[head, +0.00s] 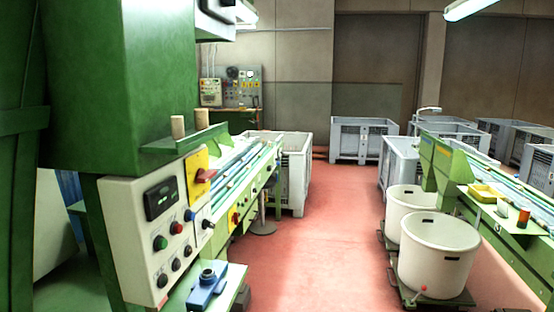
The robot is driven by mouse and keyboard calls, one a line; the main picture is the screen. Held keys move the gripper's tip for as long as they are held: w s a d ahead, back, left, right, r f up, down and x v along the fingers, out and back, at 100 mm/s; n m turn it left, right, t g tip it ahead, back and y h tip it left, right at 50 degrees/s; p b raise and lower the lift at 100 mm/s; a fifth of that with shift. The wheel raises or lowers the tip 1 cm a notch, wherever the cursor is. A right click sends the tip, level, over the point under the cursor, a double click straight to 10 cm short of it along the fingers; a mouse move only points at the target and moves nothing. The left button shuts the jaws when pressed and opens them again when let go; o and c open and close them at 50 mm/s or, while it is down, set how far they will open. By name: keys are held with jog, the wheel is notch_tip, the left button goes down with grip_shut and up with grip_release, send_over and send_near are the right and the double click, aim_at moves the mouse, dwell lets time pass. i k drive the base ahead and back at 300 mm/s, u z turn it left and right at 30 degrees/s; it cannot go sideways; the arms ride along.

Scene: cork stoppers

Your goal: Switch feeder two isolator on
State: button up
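A near white control panel (145,240) stands at the left on a green machine. It carries a yellow plate (194,160) with a red handle (206,176) sticking out to the right, a dark display (160,199) and several coloured knobs and buttons. A smaller red and yellow switch (235,219) sits on the conveyor side behind it. Grey electrical panels (243,87) hang on the far wall. No label is readable, so I cannot tell which one is the feeder two isolator. My gripper is not in view.
A blue device (207,284) sits on a green ledge below the panel. Two cork-like cylinders (178,127) stand on a shelf above. White tubs (438,255) and a second conveyor (500,205) are at the right. Grey crates (361,140) stand behind. The red floor (310,255) between is clear.

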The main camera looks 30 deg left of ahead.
aim_at(202, 177)
jog(key=u, duration=0.65)
jog(key=i, duration=1.1)
jog(key=u, duration=0.8)
